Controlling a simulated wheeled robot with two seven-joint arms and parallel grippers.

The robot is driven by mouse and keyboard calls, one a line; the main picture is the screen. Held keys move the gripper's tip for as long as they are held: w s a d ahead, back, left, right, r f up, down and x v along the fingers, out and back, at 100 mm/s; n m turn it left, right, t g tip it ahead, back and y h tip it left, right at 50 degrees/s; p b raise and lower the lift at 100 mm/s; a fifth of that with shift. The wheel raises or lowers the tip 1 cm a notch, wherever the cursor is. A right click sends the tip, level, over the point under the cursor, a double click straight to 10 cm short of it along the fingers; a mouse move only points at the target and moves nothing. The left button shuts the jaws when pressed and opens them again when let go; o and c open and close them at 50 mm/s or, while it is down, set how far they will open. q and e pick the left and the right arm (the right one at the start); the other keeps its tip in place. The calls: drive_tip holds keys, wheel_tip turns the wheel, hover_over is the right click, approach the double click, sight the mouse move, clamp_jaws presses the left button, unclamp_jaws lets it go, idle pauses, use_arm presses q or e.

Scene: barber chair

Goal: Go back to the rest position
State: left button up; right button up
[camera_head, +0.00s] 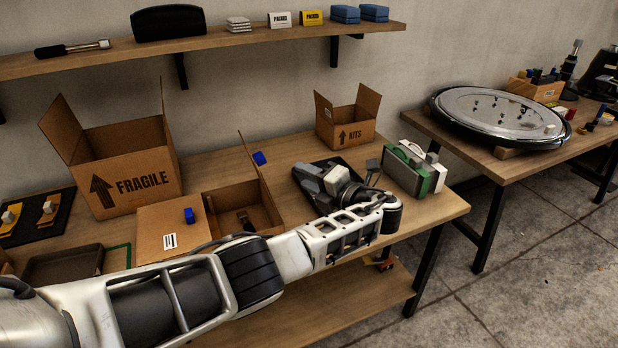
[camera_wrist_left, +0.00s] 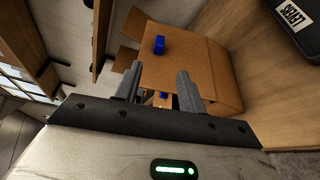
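My left arm crosses the front of the workbench in the head view. Its gripper (camera_head: 320,180) is above the bench, right of an open cardboard box (camera_head: 268,190). In the left wrist view the two grey fingers of my left gripper (camera_wrist_left: 157,88) stand apart with nothing held between them. The cardboard box (camera_wrist_left: 208,70) lies beyond the fingertips. A blue block (camera_wrist_left: 159,45) shows on it. My right gripper is in neither view.
A FRAGILE box (camera_head: 140,185) and a KITS box (camera_head: 346,128) stand at the back. A green and white case (camera_head: 412,168) stands right of my wrist. A shelf (camera_head: 215,40) runs above. A second table (camera_head: 500,165) bears a round mirror-like disc (camera_head: 500,112).

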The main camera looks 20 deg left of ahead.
use_arm(q)
drive_tip(key=s+d+f+n+g+h, duration=0.1)
drive_tip(key=s+d+f+n+h, duration=0.3)
drive_tip(key=s+f+n, duration=0.5)
drive_tip(key=s+d+f+n+g+h, duration=0.25)
drive_tip(key=s+f+n+h, duration=0.35)
drive_tip(key=s+f+n, duration=0.3)
drive_tip(key=s+a+r+n+t+h, duration=0.1)
drive_tip(key=s+r+n+h, duration=0.25)
drive_tip(key=s+n, duration=0.6)
drive_tip(key=s+a+r+n+h, duration=0.15)
drive_tip(key=s+r+n, duration=0.25)
drive_tip(key=s+n, duration=0.5)
drive_tip(key=w+d+f+m+t+h, duration=0.1)
drive_tip(key=w+d+f+t, duration=0.1)
drive_tip(key=f, duration=0.3)
drive_tip(key=w+d+f+t+h, duration=0.2)
drive_tip(key=w+d+f+t, duration=0.1)
drive_tip(key=f+t, duration=0.1)
drive_tip(key=shift+f+m, duration=0.35)
drive_tip(key=shift+f, duration=0.2)
drive_tip(key=shift+w+d+t, duration=0.1)
drive_tip(key=shift+d+t, duration=0.05)
drive_tip(key=shift+t, duration=0.1)
